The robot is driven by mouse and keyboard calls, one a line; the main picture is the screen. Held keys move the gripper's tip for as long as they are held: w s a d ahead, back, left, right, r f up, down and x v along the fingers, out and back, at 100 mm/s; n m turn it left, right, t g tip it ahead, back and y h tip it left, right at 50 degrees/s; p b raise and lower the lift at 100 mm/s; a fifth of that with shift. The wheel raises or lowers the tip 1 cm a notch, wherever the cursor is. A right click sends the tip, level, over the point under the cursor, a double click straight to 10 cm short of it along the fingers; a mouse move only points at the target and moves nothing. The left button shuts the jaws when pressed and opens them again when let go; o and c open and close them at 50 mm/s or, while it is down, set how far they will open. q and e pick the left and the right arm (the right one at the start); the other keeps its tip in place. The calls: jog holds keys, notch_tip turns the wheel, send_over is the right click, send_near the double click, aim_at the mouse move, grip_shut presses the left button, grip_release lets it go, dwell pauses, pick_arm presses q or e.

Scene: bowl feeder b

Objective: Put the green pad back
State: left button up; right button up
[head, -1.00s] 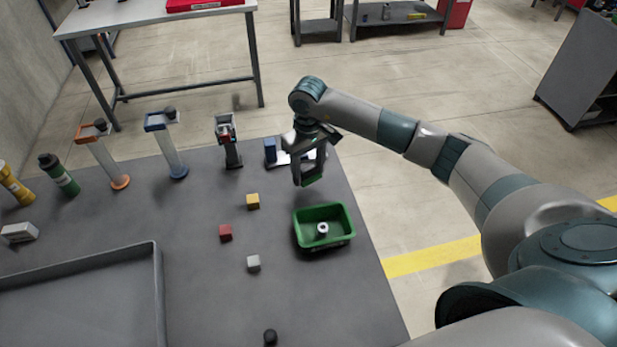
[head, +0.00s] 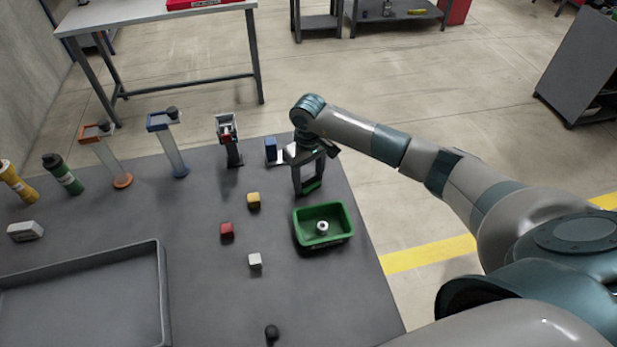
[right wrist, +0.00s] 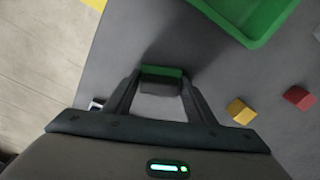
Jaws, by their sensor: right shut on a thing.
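My right gripper (head: 309,188) is at the right part of the dark table, just behind the green bin (head: 323,243). It is shut on a small piece with a green face, the green pad (right wrist: 163,71), whose lower part looks grey in the right wrist view. The pad also shows as a green strip at the fingertips in the head view (head: 312,187). It looks held just above the table; I cannot tell the exact gap. A white ring-shaped piece (head: 322,228) lies in the bin. My left gripper is out of view.
A yellow cube (head: 253,200), a red cube (head: 227,230) and a white cube (head: 255,261) lie left of the bin. Tube stands line the back edge. A large grey tray (head: 160,290) fills the front left.

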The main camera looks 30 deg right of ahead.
aim_at(308, 176)
jog(key=shift+f, duration=0.15)
jog(key=o, duration=1.1)
jog(key=shift+r, duration=0.3)
jog(key=shift+w+r, duration=0.1)
jog(key=shift+r, duration=0.1)
notch_tip(308, 176, up, 10)
jog(key=b, duration=0.4)
jog(key=shift+r, duration=0.1)
jog(key=shift+r+b, duration=0.3)
jog(key=shift+r, duration=0.3)
